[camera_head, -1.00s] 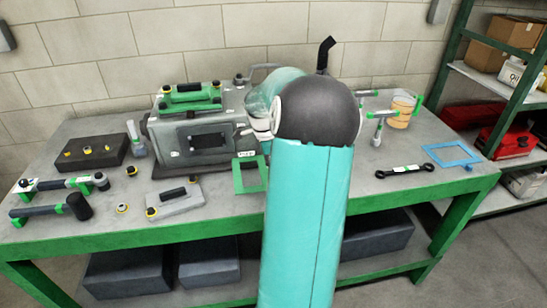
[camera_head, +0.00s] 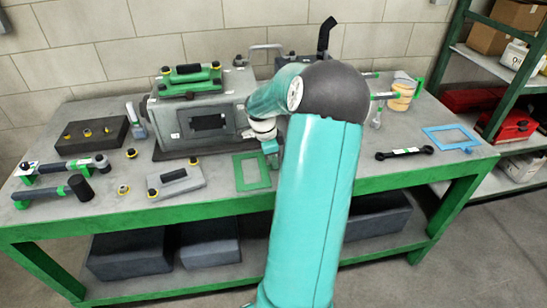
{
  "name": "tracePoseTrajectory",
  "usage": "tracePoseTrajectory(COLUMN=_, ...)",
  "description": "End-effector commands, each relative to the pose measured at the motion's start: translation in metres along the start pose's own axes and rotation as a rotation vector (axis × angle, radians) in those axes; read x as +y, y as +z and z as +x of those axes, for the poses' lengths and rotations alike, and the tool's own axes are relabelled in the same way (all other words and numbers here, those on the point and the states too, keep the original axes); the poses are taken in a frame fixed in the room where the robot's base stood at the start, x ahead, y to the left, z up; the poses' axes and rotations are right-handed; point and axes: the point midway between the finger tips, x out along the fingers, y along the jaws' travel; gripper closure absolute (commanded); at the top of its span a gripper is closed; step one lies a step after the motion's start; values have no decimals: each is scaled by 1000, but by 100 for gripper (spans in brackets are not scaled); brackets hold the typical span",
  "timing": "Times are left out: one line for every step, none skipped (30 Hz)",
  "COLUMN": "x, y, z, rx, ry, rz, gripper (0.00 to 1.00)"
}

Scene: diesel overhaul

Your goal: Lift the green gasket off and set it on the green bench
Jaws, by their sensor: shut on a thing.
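The green gasket (camera_head: 238,172), a thin rectangular frame with an open middle, is at the bench front, right of the grey engine block. It looks about level with the bench top; I cannot tell whether it touches it. My gripper (camera_head: 273,161) is shut on the gasket's right edge, and its fingers are small and partly hidden by my arm. The green bench (camera_head: 140,217) has a grey top and green front rail. The engine block (camera_head: 170,127) has a dark rectangular opening in its front face and a green-based cover with a black handle (camera_head: 190,80) on top.
A grey plate with a handle (camera_head: 185,185) lies left of the gasket. A black wrench (camera_head: 404,153) and a blue frame (camera_head: 450,138) lie to the right. Hammers (camera_head: 60,190) and a dark block (camera_head: 90,135) are at the left.

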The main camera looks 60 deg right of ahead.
Motion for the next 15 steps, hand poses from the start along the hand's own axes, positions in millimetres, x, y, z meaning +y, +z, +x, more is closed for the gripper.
tracePoseTrajectory(x=0, y=0, z=0, rx=-1, ry=0, rz=0, gripper=100)
tracePoseTrajectory(x=0, y=0, z=0, rx=-1, ry=0, rz=0, gripper=81)
tracePoseTrajectory(x=0, y=0, z=0, rx=-1, ry=0, rz=0, gripper=73)
tracePoseTrajectory(x=0, y=0, z=0, rx=-1, ry=0, rz=0, gripper=67)
tracePoseTrajectory(x=0, y=0, z=0, rx=-1, ry=0, rz=0, gripper=61)
tracePoseTrajectory(x=0, y=0, z=0, rx=-1, ry=0, rz=0, gripper=59)
tracePoseTrajectory(x=0, y=0, z=0, rx=0, ry=0, rz=0, gripper=59)
tracePoseTrajectory(x=0, y=0, z=0, rx=0, ry=0, rz=0, gripper=59)
tracePoseTrajectory(x=0, y=0, z=0, rx=0, ry=0, rz=0, gripper=59)
tracePoseTrajectory(x=0, y=0, z=0, rx=0, ry=0, rz=0, gripper=59)
tracePoseTrajectory(x=0, y=0, z=0, rx=0, ry=0, rz=0, gripper=59)
tracePoseTrajectory(x=0, y=0, z=0, rx=0, ry=0, rz=0, gripper=59)
tracePoseTrajectory(x=0, y=0, z=0, rx=0, ry=0, rz=0, gripper=59)
tracePoseTrajectory(x=0, y=0, z=-1, rx=0, ry=0, rz=0, gripper=59)
tracePoseTrajectory(x=0, y=0, z=-2, rx=0, ry=-1, rz=0, gripper=59)
